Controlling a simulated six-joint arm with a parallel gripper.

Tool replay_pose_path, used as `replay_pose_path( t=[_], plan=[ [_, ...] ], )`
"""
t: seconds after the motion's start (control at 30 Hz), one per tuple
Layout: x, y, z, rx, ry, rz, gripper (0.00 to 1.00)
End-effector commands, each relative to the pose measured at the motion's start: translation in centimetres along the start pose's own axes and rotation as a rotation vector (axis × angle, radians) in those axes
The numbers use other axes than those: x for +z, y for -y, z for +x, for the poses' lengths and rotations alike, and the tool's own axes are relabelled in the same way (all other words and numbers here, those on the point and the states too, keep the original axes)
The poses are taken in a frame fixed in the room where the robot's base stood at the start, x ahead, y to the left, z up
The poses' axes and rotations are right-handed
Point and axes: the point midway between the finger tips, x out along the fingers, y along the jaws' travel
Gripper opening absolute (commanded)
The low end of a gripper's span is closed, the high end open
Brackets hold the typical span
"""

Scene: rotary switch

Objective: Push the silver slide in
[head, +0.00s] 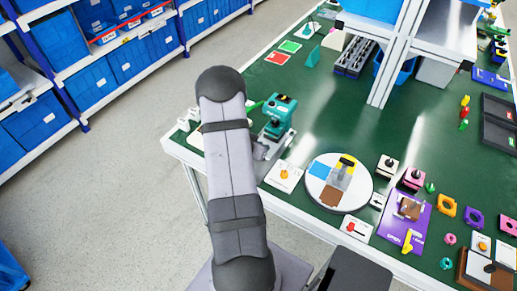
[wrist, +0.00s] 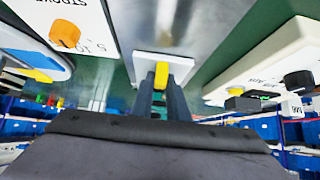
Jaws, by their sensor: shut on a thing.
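In the wrist view my gripper (wrist: 161,90) points away from the camera, its dark fingers close together. They are shut on a small yellow piece (wrist: 162,74), which stands in front of a white block or plate (wrist: 181,66). A shiny silver-grey surface (wrist: 165,25) lies beyond it; I cannot tell whether this is the silver slide. In the head view my arm hides part of the bench's left end, and the fingertips cannot be made out there. A grey metal piece (head: 264,150) shows beside the arm, below a teal machine (head: 280,116).
In the wrist view a white panel with an orange knob (wrist: 65,34) is close on the left and a white box with black knobs (wrist: 270,62) on the right. In the head view a round white plate (head: 361,188) and several small fixtures crowd the green bench (head: 420,130).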

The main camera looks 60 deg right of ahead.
Motion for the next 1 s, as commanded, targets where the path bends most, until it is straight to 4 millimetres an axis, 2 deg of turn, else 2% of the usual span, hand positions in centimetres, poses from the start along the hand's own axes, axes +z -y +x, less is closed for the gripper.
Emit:
replay_pose_path(
  t=[0.1, 0.13, 0.2, 0.63, 1.0],
  plan=[
    [-0.5, 0.0, 0.1, 0.001, -0.013, 0.003, 0.0],
    [-0.5, 0.0, 0.1, 0.001, -0.013, 0.003, 0.19],
    [-0.5, 0.0, 0.1, 0.0, -0.012, 0.003, 0.33],
    [-0.2, 0.0, -0.5, 0.0, -0.008, 0.002, 0.33],
    [-0.3, 0.1, -4.7, -0.002, -0.01, 0.001, 0.33]
  ],
)
